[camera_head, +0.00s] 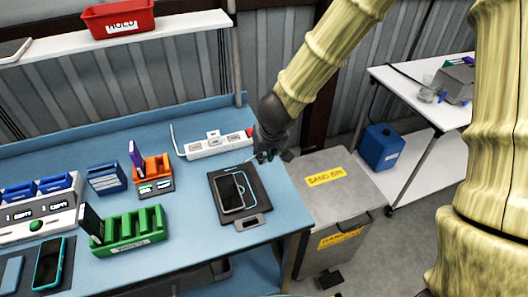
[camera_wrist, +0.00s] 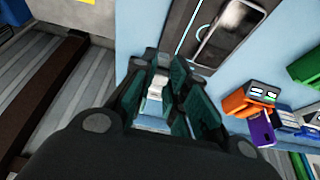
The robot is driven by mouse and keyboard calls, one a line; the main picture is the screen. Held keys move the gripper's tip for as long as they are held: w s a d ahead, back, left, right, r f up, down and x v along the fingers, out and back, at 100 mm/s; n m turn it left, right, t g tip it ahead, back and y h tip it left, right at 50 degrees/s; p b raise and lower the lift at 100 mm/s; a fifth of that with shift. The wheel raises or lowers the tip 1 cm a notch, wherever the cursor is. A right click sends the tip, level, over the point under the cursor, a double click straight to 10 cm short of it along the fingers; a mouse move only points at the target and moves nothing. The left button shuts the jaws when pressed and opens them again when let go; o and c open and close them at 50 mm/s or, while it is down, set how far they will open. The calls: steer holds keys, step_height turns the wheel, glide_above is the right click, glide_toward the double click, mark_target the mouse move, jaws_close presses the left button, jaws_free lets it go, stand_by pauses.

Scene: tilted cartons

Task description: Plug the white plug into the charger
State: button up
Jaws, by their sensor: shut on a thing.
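My gripper (camera_head: 268,156) is above the back right of the blue table, just right of the white power strip. In the wrist view, my gripper (camera_wrist: 165,80) is shut on a small white piece, the white plug (camera_wrist: 155,88), mostly hidden between the dark fingers. A dark charger pad (camera_head: 222,210) lies on the table in front of the gripper, with a phone (camera_head: 230,192) and a pale blue outline on it. The phone also shows at the top of the wrist view (camera_wrist: 232,30). I cannot tell whether the plug touches anything.
The white power strip (camera_head: 200,150) has a red end beside the gripper. An orange holder (camera_head: 152,170) and a green rack (camera_head: 130,230) stand to the left. A grey sand bin (camera_head: 350,190) stands right of the table.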

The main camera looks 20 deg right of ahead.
steer(key=shift+w, duration=0.1)
steer(key=w+a+p, duration=0.4)
steer(key=w+a, duration=0.2)
steer(key=w, duration=0.6)
steer(key=w+a+p, duration=0.4)
steer(key=w+a, duration=0.1)
steer(key=w, duration=0.7)
steer(key=shift+a, duration=0.35)
stand_by(3.2)
steer(key=shift+s, duration=0.1)
stand_by(0.3)
steer(key=shift+f, duration=2.45)
